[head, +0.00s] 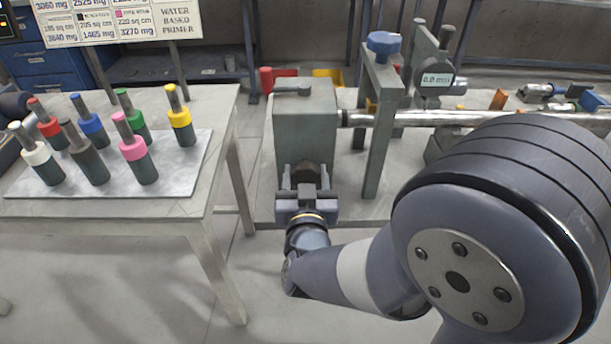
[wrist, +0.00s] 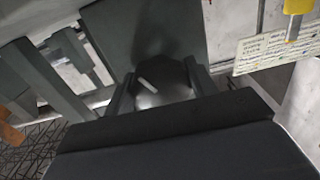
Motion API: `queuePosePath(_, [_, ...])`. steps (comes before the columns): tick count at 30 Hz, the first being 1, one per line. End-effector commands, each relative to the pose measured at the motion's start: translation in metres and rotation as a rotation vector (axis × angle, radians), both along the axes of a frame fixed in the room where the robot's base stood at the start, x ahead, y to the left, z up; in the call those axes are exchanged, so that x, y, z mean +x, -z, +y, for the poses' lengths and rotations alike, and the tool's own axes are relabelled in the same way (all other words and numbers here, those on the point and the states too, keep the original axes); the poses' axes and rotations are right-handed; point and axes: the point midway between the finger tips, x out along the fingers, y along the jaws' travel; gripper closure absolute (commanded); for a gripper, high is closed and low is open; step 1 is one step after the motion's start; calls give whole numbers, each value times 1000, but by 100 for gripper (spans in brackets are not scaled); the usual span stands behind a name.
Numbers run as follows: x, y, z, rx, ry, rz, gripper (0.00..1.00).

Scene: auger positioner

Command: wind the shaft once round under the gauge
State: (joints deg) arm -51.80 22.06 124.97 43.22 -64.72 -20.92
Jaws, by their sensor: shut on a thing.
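The shaft (head: 420,118) is a long bright metal bar lying across the bench, its left end entering a grey-green housing (head: 305,125). The gauge (head: 436,80), with a small lit display, stands above the shaft; its digits are too small to read surely. My gripper (head: 306,180) is at the housing's near face. In the wrist view its two dark fingers (wrist: 158,85) stand on either side of a round, dark, shiny knob (wrist: 150,98) with a white mark, and are shut on it.
A clamp frame with a blue knob (head: 383,42) straddles the shaft right of the housing. A left table (head: 190,207) carries a metal plate (head: 75,190) with several coloured-top bottles. Floor between table and bench is clear. My arm hides the bench's right front.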

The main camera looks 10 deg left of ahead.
Motion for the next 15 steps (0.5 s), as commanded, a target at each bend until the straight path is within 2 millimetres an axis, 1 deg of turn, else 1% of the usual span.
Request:
queuePosePath(8, [0, 4, 0, 129, 0, 29, 69])
queuePosePath(15, [0, 5, 1, 333, -1, 77, 69])
